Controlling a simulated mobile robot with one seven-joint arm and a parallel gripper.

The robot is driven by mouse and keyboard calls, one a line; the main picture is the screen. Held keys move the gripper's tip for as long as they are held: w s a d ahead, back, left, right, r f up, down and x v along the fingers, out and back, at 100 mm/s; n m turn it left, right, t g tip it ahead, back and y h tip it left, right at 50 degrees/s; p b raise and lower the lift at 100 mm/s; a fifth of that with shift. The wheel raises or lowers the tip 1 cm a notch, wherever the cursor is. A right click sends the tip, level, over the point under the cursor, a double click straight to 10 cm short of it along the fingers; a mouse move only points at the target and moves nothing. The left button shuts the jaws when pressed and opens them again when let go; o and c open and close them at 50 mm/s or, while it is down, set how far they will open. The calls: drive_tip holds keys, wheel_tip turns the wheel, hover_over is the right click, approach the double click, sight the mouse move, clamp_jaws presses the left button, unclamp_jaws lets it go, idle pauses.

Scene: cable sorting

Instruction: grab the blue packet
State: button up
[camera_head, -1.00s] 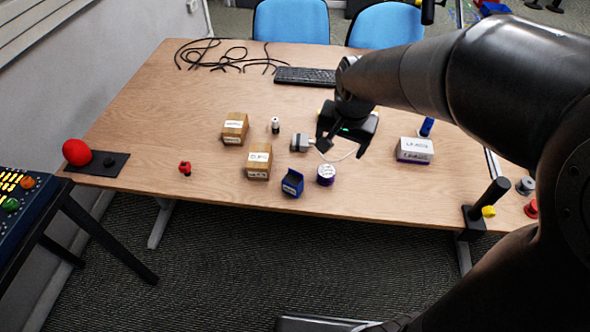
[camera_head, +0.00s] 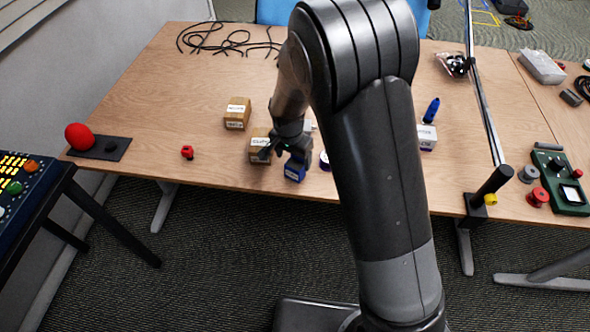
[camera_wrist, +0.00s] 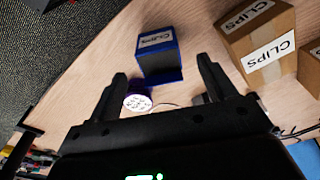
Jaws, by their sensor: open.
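The blue packet (camera_head: 294,172) is a small blue box with a white label, standing near the table's front edge. In the wrist view the blue packet (camera_wrist: 160,62) shows a "CLIPS" label and lies ahead of the fingers, roughly between their lines. My gripper (camera_head: 285,154) is over the packet and hides part of it in the head view. In the wrist view my gripper (camera_wrist: 162,72) has its two fingers spread, with nothing held. I cannot tell the exact height left between fingertips and packet.

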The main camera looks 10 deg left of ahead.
sight(295, 164)
drive_tip(key=shift+w+d+f, duration=0.1)
drive_tip(key=shift+w+f, duration=0.05)
drive_tip(key=shift+f, duration=0.95)
drive_tip(key=shift+w+d+f, duration=0.1)
drive_tip(key=shift+w+f, duration=0.05)
drive_tip(key=shift+f, duration=0.9)
drive_tip(key=shift+w+d+f, duration=0.1)
drive_tip(key=shift+w+f, duration=0.05)
drive_tip(key=shift+f, duration=0.95)
drive_tip(key=shift+c, duration=0.4)
drive_tip(key=c, duration=1)
drive_tip(key=shift+r, duration=0.1)
